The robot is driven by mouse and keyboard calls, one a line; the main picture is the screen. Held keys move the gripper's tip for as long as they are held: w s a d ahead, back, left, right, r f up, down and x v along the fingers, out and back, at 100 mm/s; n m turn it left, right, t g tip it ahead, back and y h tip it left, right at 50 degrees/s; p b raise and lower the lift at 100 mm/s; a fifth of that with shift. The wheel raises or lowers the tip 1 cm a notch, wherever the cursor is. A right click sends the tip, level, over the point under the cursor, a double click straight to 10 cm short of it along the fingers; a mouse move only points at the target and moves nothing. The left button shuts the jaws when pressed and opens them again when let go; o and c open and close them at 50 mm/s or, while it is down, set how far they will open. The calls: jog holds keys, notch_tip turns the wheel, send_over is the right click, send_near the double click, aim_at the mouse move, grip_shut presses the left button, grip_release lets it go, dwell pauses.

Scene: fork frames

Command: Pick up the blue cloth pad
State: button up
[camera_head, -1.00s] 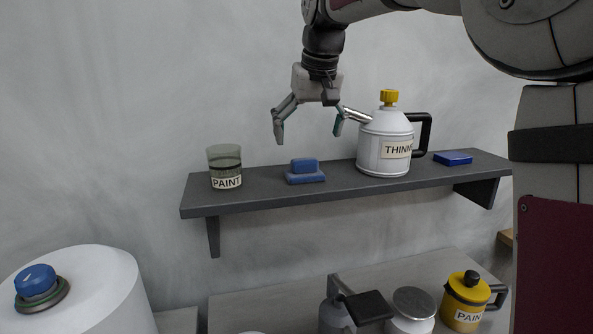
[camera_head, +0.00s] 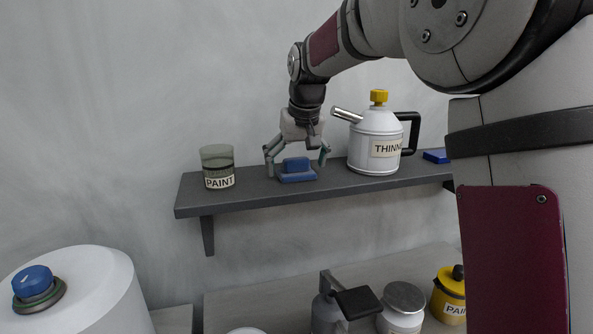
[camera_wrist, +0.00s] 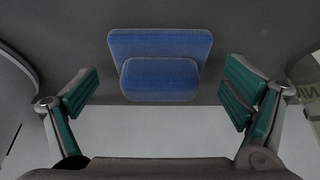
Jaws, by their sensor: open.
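The blue cloth pad (camera_head: 297,175) lies on the grey shelf (camera_head: 250,196), between the paint cup and the thinner can. It has a flat wide base with a smaller raised block on top. In the wrist view the pad (camera_wrist: 160,45) shows its woven blue surface, in the upper middle between the fingers. My gripper (camera_head: 297,160) is open and points down just over the pad, with one finger to each side. In the wrist view its fingers (camera_wrist: 160,97) stand apart on both sides, with visible gaps to the pad.
A paint cup (camera_head: 217,168) stands left of the pad. The white thinner can (camera_head: 375,140) stands close on the right, its spout towards my gripper. A darker blue block (camera_head: 436,156) lies farther right, partly hidden by my arm. Containers stand on the lower bench (camera_head: 270,300).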

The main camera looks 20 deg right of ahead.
aim_at(295, 157)
jog(key=c, duration=1.1)
jog(key=shift+c, duration=0.2)
jog(key=shift+r, duration=0.1)
jog(key=shift+r+b, duration=0.35)
jog(key=shift+r, duration=1.1)
jog(key=shift+s+r, duration=0.15)
jog(key=shift+r, duration=0.15)
jog(key=s+a+r+b, duration=0.1)
jog(key=s+a, duration=0.2)
jog(key=s, duration=1.2)
jog(key=shift+s+r+b, duration=0.2)
jog(key=shift+b, duration=0.1)
